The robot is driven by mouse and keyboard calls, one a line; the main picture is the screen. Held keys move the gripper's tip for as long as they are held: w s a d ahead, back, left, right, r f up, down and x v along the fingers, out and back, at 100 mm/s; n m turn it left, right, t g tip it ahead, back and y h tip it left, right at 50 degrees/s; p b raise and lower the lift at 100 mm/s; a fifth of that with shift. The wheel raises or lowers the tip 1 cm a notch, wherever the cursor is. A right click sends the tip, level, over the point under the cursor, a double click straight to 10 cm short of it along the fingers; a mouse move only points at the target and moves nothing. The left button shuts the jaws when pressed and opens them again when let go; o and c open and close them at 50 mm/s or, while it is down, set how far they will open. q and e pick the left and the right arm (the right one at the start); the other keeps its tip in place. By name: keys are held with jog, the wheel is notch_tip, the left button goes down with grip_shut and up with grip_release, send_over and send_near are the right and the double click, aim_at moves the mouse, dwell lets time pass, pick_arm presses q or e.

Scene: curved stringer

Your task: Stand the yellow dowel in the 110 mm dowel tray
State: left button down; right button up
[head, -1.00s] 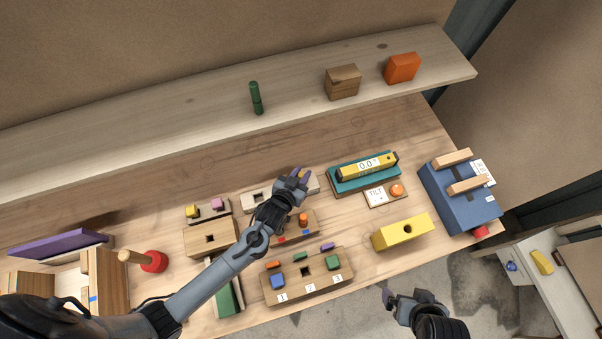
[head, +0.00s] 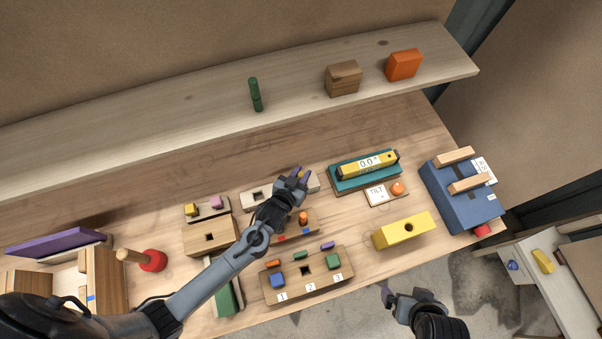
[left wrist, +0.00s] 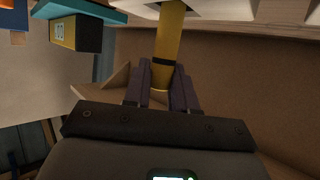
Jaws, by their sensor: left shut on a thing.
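My left gripper (head: 298,178) is over the right end of a pale wooden tray (head: 250,203) with a dark square hole near its left end. In the left wrist view the gripper (left wrist: 163,92) is shut on the yellow dowel (left wrist: 169,38), which has a black band. The dowel's far end meets a pale surface (left wrist: 205,8) at the top of that view. I cannot tell whether it is seated there. In the head view the gripper mostly hides the dowel. My right gripper (head: 402,298) is off the front edge of the bench, and its jaw state is unclear.
A block with an orange peg (head: 303,218) stands just in front of the tray. A yellow level (head: 368,164) on a teal base is to the right. A numbered block (head: 310,288) is nearer the front. The bench behind the tray is clear up to the shelf (head: 190,108).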

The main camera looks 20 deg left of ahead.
pick_arm(q)
jog(key=shift+f, duration=0.45)
pick_arm(e)
jog(key=shift+d+f, duration=0.1)
jog(key=shift+f, duration=0.25)
pick_arm(q)
jog(key=c, duration=0.8)
grip_release()
jog(key=shift+r, duration=0.1)
pick_arm(e)
jog(key=shift+r, duration=0.15)
